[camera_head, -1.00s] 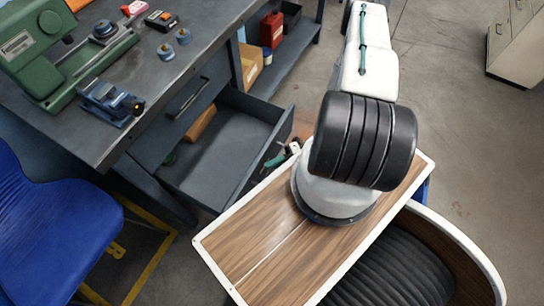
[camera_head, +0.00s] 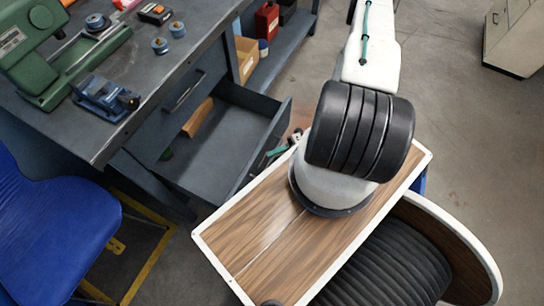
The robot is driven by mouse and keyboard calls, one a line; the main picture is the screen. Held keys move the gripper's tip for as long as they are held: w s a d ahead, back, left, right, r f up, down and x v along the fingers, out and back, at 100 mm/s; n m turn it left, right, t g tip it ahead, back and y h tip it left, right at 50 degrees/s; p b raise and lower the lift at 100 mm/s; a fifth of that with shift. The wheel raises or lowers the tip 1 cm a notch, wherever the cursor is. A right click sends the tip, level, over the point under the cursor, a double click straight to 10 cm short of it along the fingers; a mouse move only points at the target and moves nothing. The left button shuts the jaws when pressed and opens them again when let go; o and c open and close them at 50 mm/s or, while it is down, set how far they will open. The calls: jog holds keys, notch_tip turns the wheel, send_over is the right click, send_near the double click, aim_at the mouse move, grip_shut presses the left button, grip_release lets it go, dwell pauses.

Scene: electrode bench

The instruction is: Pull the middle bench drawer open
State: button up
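The bench has a dark grey drawer (camera_head: 222,135) standing far open below a closed upper drawer (camera_head: 178,110) with a bar handle. A lower drawer cannot be made out. The open drawer's front panel (camera_head: 262,150) faces my body at the lower right. A small dark and teal part (camera_head: 277,151) sits against the outside of this panel, partly hidden behind my arm's base. It may be my gripper at the handle, but its fingers cannot be made out. My white arm rises out of the top of the picture.
An orange-brown block (camera_head: 197,118) lies in the open drawer. A blue chair (camera_head: 50,225) stands at the lower left. A green machine (camera_head: 35,50) and a blue vise (camera_head: 105,97) are on the bench top. Open floor lies at the right.

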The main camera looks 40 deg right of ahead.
jog(key=f+v, duration=0.1)
jog(key=v, duration=0.5)
jog(key=shift+r, duration=0.5)
jog(key=shift+d, duration=0.1)
jog(key=w+d+r+n+g+h, duration=0.1)
jog(key=w+r+n+g+h, duration=0.35)
jog(key=r+n, duration=1.05)
jog(key=s+d+r+n+g+h, duration=0.15)
jog(key=r+n+g, duration=0.55)
jog(key=r+n, duration=0.75)
jog(key=s+a+r+n+t+h, duration=0.2)
jog(key=a+r+n, duration=0.4)
jog(key=r, duration=0.7)
jog(key=s+a+r+n+t+h, duration=0.2)
jog(key=a+r+n+t+h, duration=0.2)
jog(key=r, duration=0.9)
jog(key=a+n+h, duration=0.3)
jog(key=shift+s+a, duration=0.15)
jog(key=shift+a, duration=0.25)
